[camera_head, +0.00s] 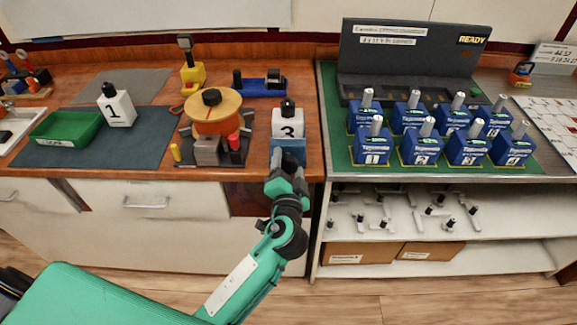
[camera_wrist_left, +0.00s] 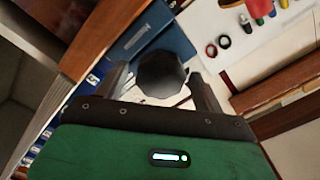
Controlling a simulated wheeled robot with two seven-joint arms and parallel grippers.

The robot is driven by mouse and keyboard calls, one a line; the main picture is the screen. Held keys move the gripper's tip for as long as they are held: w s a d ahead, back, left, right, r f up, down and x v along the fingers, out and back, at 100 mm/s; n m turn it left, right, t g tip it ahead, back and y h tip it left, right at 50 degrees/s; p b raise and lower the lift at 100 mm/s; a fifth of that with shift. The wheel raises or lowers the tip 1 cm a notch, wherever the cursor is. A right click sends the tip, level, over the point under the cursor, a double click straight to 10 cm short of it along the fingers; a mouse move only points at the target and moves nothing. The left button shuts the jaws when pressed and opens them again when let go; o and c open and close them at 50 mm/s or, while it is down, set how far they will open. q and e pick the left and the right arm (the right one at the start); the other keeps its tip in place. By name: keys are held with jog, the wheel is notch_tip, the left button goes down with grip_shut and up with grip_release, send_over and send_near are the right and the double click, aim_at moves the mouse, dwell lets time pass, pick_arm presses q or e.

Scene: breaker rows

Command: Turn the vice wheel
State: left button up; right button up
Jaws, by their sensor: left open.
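No part is plainly marked as the vice wheel. A round orange drum (camera_head: 215,112) with a black hub stands on a dark base on the wooden bench. My right gripper is not in view.
A yellow tool (camera_head: 192,76) and a blue tool (camera_head: 259,84) stand behind. Several blue breakers (camera_head: 422,147) fill the green mat at right.

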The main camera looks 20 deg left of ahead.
pick_arm(q)
jog(key=shift+s+d+f, duration=0.1)
jog(key=shift+s+f, duration=0.05)
jog(key=shift+s, duration=0.2)
jog(key=b+v, duration=0.3)
jog(key=v, duration=1)
jog(key=shift+r, duration=0.2)
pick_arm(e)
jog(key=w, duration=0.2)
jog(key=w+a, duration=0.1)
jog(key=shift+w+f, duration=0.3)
